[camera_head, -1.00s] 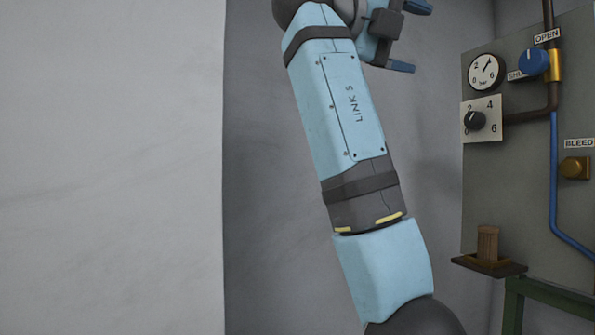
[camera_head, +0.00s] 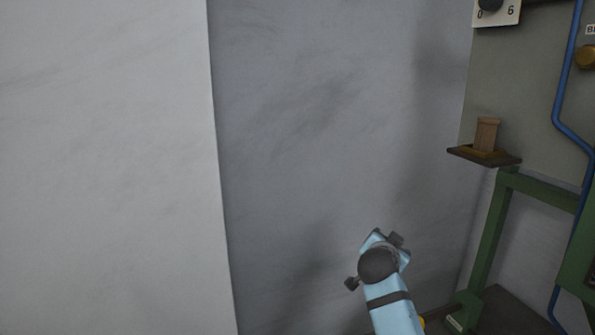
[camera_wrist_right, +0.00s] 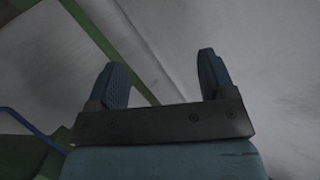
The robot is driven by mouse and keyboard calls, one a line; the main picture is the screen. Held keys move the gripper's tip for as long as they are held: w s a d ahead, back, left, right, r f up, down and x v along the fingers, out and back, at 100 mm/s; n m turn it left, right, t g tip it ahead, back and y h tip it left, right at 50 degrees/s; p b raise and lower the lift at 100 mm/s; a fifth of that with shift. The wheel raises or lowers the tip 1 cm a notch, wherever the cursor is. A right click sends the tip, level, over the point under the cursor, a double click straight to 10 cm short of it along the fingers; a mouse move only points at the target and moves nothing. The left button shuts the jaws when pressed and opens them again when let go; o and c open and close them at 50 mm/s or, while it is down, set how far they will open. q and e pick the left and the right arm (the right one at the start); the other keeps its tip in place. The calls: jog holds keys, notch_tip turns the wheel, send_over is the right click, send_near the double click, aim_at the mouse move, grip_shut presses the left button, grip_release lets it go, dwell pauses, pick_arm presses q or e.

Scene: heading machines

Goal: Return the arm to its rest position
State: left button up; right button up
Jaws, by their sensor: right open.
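My right gripper (camera_wrist_right: 160,62) shows in the right wrist view. Its two blue fingers stand wide apart on a dark crossbar, with nothing between them. In the head view my light-blue right arm (camera_head: 392,310) is low, at the bottom right of centre, bent at a dark round joint. The fingers cannot be made out there. My left gripper is in neither view.
A green frame (camera_head: 490,235) and a grey panel (camera_head: 535,95) with a blue pipe (camera_head: 557,100) stand at the right. A small shelf (camera_head: 463,153) there holds a brown block (camera_head: 487,134). Bare grey walls fill the left and middle.

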jog(key=s+f+n+y, duration=0.25)
jog(key=s+f, duration=0.25)
jog(key=f, duration=0.4)
jog(key=s+f+n+y, duration=0.1)
jog(key=s+f+n, duration=0.3)
jog(key=f, duration=0.5)
jog(key=s+f+n+y, duration=0.2)
jog(key=s+f, duration=0.3)
jog(key=s, duration=0.5)
jog(key=s+a+f+n+g+y, duration=0.1)
jog(key=s+f, duration=0.4)
jog(key=s, duration=0.6)
jog(key=s+f+n+g+y, duration=0.1)
jog(key=s+f, duration=0.4)
jog(key=s, duration=0.6)
jog(key=shift+a+f+n+y, duration=0.25)
jog(key=shift+a+n+y, duration=0.15)
jog(key=shift+n+y, duration=0.65)
